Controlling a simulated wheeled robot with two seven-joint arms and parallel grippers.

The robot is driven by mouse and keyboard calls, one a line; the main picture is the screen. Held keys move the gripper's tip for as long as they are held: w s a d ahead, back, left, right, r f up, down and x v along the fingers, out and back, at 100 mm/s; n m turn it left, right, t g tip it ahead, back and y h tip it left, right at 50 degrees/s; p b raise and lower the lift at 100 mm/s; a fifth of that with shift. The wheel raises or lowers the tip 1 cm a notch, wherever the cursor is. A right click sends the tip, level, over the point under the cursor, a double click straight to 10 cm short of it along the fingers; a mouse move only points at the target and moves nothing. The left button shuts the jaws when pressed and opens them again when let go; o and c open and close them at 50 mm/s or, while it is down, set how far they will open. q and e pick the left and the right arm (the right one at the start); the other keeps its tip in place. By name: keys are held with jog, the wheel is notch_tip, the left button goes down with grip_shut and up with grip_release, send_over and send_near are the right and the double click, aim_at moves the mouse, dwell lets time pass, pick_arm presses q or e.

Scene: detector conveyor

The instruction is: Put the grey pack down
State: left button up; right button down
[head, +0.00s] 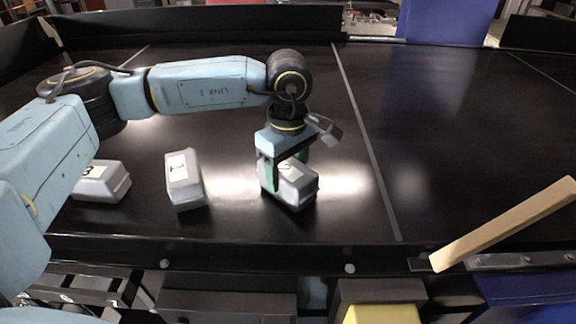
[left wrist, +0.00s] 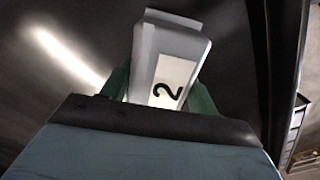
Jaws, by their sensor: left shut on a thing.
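The grey pack (head: 299,190) with a white label marked 2 is at the middle of the black conveyor belt (head: 255,225). My left gripper (head: 284,174) reaches down from above and is shut on it, with green fingers on its two sides. The pack is at or just above the belt; I cannot tell whether it touches. In the left wrist view the grey pack (left wrist: 182,48) shows between the green fingers, its 2 label facing the camera. My right gripper is not in view.
Two more grey packs lie on the belt to the left: one labelled 1 (head: 185,190) and one labelled 3 (head: 102,182). A wooden bar (head: 505,222) slants over the belt's front edge at right. A yellow block (head: 382,314) sits below the front edge.

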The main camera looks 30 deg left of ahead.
aim_at(288, 167)
pick_arm(q)
jog(key=shift+f, duration=0.15)
jog(key=o, duration=1.3)
jog(key=shift+r, duration=0.25)
notch_tip(288, 167, up, 11)
jog(key=b, duration=0.3)
jog(key=shift+f, duration=0.2)
jog(key=shift+r, duration=0.65)
